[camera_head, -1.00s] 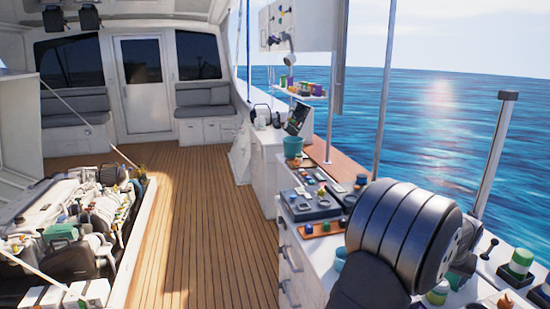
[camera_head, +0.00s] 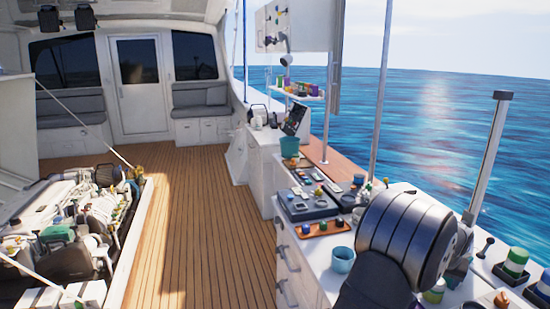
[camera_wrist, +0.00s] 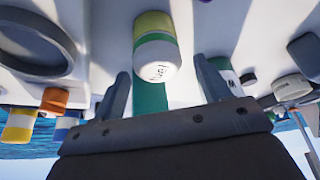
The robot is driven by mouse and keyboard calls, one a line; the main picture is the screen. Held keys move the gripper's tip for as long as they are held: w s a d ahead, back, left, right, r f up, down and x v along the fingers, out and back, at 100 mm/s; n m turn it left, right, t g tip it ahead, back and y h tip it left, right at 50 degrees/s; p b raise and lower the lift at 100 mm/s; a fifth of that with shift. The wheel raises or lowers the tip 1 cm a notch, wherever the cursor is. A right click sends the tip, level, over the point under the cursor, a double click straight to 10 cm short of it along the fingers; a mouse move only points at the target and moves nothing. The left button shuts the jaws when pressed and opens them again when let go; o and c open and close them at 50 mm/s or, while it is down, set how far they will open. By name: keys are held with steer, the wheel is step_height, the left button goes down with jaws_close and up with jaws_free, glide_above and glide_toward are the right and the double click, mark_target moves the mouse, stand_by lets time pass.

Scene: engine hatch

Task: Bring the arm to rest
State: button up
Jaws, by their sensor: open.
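My arm shows as large dark rounded links in the right front of the head view, over the white counter (camera_head: 312,285). My gripper is mostly hidden behind these links there. In the wrist view, my gripper (camera_wrist: 161,70) is open, its two dark fingers apart. A bottle with yellow, white and green bands (camera_wrist: 157,60) appears in the gap between the fingers. I cannot tell how far it is from them, and nothing looks clamped. The wrist view looks tilted, with the sea low in the picture.
A teal cup (camera_head: 341,260), an orange tray (camera_head: 323,228) and a dark tray (camera_head: 307,206) are on the counter left of my arm. Green-and-white jars (camera_head: 514,263) stand at right. A metal post (camera_head: 487,155) rises behind. The open engine hatch lies left; the wooden deck (camera_head: 205,235) is clear.

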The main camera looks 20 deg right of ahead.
steer(key=s+r, duration=0.7)
steer(key=s, duration=0.4)
steer(key=w+a, duration=0.8)
steer(key=w, duration=0.4)
steer(key=w+f, duration=0.2)
steer(key=w, duration=0.1)
steer(key=w+a+f, duration=0.1)
steer(key=w+f, duration=0.2)
steer(key=w, duration=0.1)
steer(key=w+a+f, duration=0.1)
steer(key=w+f, duration=0.2)
steer(key=w, duration=0.1)
steer(key=shift+w, duration=0.25)
steer(key=shift+f, duration=0.5)
